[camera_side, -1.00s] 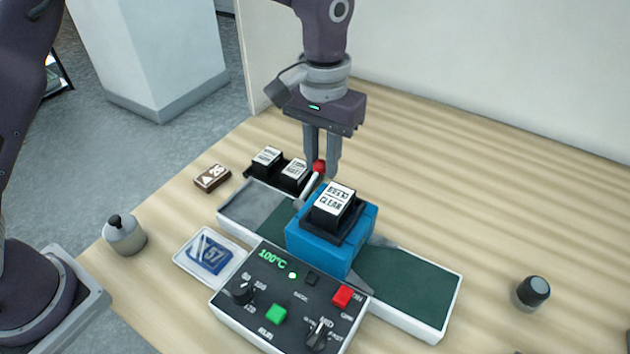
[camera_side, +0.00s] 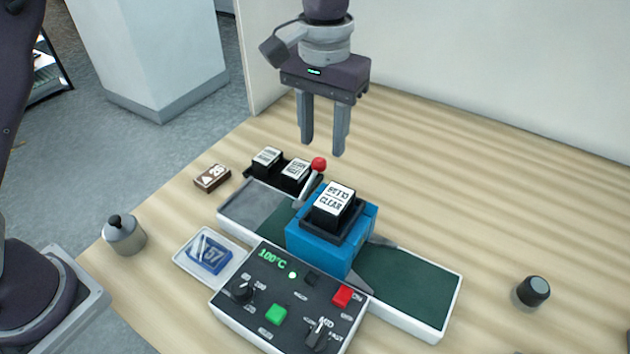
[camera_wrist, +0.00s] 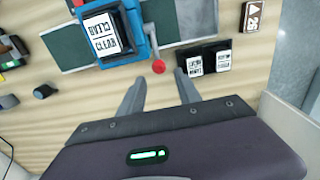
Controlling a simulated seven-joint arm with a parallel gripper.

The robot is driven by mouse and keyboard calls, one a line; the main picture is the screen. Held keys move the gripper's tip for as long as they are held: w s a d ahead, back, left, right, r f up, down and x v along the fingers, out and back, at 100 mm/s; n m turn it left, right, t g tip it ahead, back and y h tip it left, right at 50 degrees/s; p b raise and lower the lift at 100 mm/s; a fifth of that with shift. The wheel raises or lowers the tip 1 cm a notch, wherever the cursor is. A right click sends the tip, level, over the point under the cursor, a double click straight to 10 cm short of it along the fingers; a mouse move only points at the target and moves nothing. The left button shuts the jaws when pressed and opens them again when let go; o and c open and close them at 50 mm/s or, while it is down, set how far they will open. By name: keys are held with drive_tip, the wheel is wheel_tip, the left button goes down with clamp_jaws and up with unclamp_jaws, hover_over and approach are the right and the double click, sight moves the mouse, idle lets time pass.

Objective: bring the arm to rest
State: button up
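My gripper (camera_side: 324,149) hangs in the air above the table behind the blue laminator. Its two fingers are apart with nothing between them. In the wrist view the gripper (camera_wrist: 160,88) is also open and empty. The red-knobbed lever (camera_side: 318,165) stands on the laminator just below and in front of the fingers, apart from them. The blue laminator (camera_side: 318,250) carries a black cartridge with a white label reading CLEAR (camera_side: 333,204) on its top. In the wrist view the red knob (camera_wrist: 158,67) lies just beyond the fingertips.
Two labelled black cartridges (camera_side: 280,165) sit in a holder behind the laminator. A brown block marked 26 (camera_side: 212,178), a tray with a blue card (camera_side: 210,256), a grey weight (camera_side: 124,235) and a dark knob (camera_side: 531,292) stand around. The control panel (camera_side: 290,300) reads 100°C. The table's back right is clear.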

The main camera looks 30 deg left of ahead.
drive_tip(key=shift+r, duration=0.75)
drive_tip(key=s+a+r+t, duration=0.3)
drive_tip(key=s+a+r, duration=0.7)
drive_tip(key=s+a, duration=0.15)
drive_tip(key=s+a+f+t, duration=0.1)
drive_tip(key=s+a+f, duration=0.1)
drive_tip(key=s, duration=0.5)
drive_tip(key=s+a+f+t, duration=0.1)
drive_tip(key=s+a+f, duration=0.1)
drive_tip(key=s+a, duration=0.2)
drive_tip(key=s, duration=0.3)
drive_tip(key=shift+s+a+f+t, duration=0.25)
drive_tip(key=shift+s+f+t, duration=0.05)
drive_tip(key=shift+f, duration=0.1)
drive_tip(key=shift+o, duration=0.2)
